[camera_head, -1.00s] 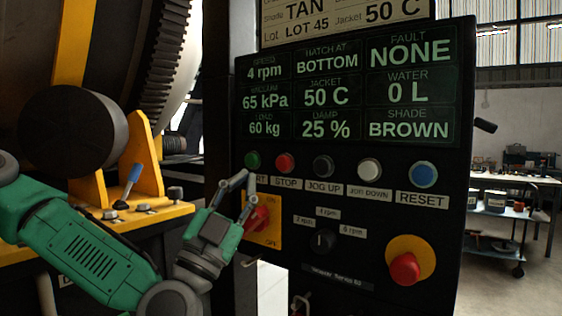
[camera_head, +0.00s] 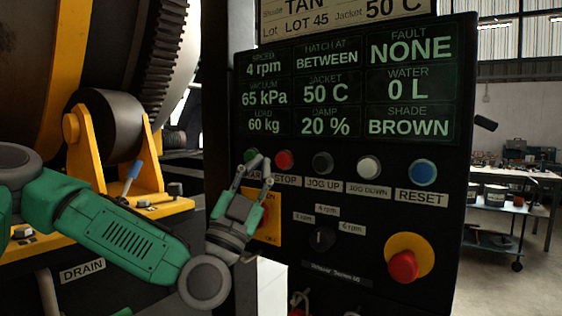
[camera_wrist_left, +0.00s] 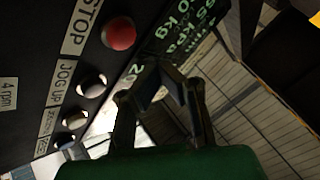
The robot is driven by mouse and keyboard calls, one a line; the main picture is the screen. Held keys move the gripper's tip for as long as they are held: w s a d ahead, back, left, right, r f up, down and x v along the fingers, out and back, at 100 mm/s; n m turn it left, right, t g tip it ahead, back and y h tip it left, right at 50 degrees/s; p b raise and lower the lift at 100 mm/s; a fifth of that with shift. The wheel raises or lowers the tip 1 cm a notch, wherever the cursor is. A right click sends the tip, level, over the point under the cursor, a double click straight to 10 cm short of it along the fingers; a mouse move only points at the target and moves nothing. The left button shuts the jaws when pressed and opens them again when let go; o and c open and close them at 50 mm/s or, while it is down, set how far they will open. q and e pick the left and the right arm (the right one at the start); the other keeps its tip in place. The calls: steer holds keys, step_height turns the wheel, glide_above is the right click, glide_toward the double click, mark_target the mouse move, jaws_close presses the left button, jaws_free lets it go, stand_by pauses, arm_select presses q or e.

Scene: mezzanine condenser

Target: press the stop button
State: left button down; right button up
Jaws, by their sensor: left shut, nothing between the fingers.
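The red stop button (camera_head: 284,159) sits in the button row of the dark control panel, above its STOP label (camera_head: 286,181). It also shows in the left wrist view (camera_wrist_left: 119,33), where nothing covers it. My left gripper (camera_head: 258,163) is shut and empty, pointing up in front of the START label, just left of the stop button. It partly covers the green start button (camera_head: 251,155). In the left wrist view its fingertips (camera_wrist_left: 163,72) are below and right of the stop button. Touch with the panel cannot be told. My right gripper is out of view.
Black and white jog buttons (camera_head: 369,167) and a blue reset button (camera_head: 423,173) continue the row. Below are a selector knob (camera_head: 322,238) and a red mushroom button (camera_head: 404,266) on yellow. The panel display (camera_head: 349,92) reads 4 rpm. A large drum on yellow supports stands left.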

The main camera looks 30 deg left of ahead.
arm_select(q)
steer(key=shift+w+d+b, duration=0.15)
steer(key=shift+w+b, duration=0.2)
steer(key=shift+w, duration=1.4)
steer(key=shift+w+d+r, duration=0.1)
steer(key=shift+w, duration=0.1)
steer(key=shift+w+b, duration=0.3)
steer(key=shift+w, duration=0.1)
stand_by(0.8)
stand_by(0.3)
steer(key=shift+s, duration=0.85)
steer(key=shift+s+a+b, duration=0.15)
steer(key=shift+s+b, duration=0.05)
steer(key=shift+s, duration=1.05)
steer(key=shift+s+a+b, duration=0.1)
steer(key=shift+s+b, duration=0.1)
steer(key=shift+s, duration=1.05)
